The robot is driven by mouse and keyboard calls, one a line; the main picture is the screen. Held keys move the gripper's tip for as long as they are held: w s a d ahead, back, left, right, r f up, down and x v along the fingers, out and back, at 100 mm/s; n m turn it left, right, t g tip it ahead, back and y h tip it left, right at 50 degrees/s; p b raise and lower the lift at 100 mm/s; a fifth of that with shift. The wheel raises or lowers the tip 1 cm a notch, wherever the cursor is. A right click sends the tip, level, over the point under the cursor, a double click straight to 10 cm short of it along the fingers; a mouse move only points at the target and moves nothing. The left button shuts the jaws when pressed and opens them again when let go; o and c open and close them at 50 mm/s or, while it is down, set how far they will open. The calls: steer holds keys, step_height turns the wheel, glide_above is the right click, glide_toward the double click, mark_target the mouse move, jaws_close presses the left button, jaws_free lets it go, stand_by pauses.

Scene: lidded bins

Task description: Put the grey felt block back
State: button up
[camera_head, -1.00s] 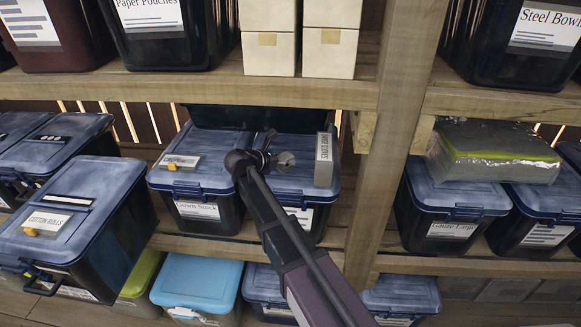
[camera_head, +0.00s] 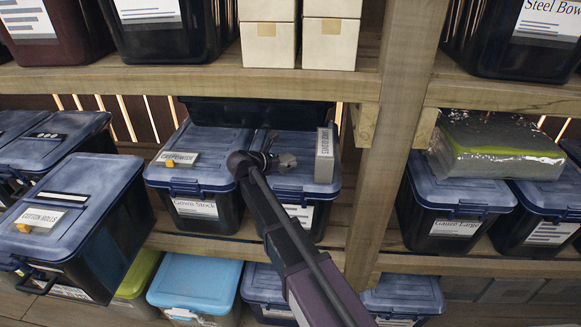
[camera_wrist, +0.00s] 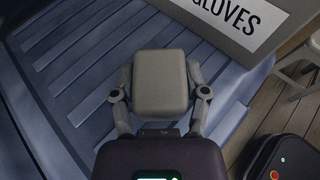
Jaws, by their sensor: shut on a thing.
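The grey felt block (camera_wrist: 160,82) is a rounded pale-grey piece held between the two fingers of my gripper (camera_wrist: 160,96) in the wrist view. The fingers press on its two sides. In the head view my gripper (camera_head: 272,162) is above the blue lid of the right-hand bin of a pair, and the block (camera_head: 287,160) shows small at its tip. The lid (camera_wrist: 80,95) lies below the block in the wrist view; I cannot tell whether they touch.
A grey box marked GLOVES (camera_wrist: 235,22) stands on the same lid, close beyond the block; it also shows in the head view (camera_head: 324,155). A shelf board (camera_head: 180,84) runs above.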

steer(key=shift+f, duration=0.35)
steer(key=o, duration=1.2)
steer(key=shift+c, duration=0.2)
steer(key=shift+r, duration=0.3)
steer(key=p+v, duration=0.4)
steer(key=v, duration=0.6)
steer(key=shift+s+a+r, duration=0.1)
steer(key=shift+s, duration=0.05)
steer(key=shift+p+v, duration=0.3)
steer(key=shift+v, duration=0.45)
